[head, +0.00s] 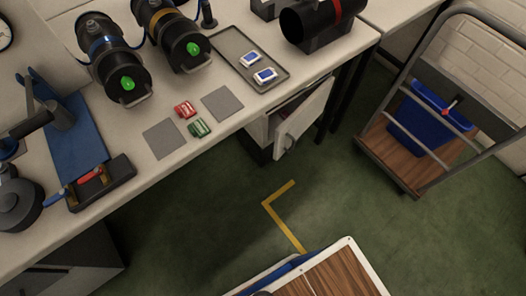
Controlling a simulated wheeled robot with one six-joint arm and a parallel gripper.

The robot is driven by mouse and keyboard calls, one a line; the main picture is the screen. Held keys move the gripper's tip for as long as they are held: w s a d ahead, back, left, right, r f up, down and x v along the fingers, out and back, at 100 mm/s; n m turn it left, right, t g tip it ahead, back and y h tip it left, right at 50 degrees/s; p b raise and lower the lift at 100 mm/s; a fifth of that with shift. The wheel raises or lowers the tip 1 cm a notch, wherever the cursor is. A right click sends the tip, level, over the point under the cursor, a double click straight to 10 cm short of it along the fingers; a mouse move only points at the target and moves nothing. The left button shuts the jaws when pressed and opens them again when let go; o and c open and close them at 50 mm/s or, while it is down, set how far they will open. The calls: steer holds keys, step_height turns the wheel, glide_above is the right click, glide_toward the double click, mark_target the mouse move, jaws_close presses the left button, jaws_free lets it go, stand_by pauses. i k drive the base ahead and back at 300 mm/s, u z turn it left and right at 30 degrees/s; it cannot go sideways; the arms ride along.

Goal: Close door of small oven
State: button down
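A pale box-shaped unit (257,128) stands under the workbench, partly hidden by the bench top. Its light door (306,118) stands open, swung outward into the floor space, with a handle (289,141) near its lower end. A dark gap with some contents shows between the door and the bench edge. I cannot tell for certain from this view that this unit is the small oven; no other open door is in view. My gripper is not in view.
The workbench (150,185) carries black cylinders with green lights (127,84), a tray (226,47), and red (185,109) and green (199,128) clips. A trolley (388,160) with a blue bin (420,125) stands right. Green floor (215,225) before the door is clear.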

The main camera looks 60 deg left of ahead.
mark_target(286, 136)
steer(key=k, duration=0.6)
steer(key=u, duration=1.5)
steer(key=i, duration=0.5)
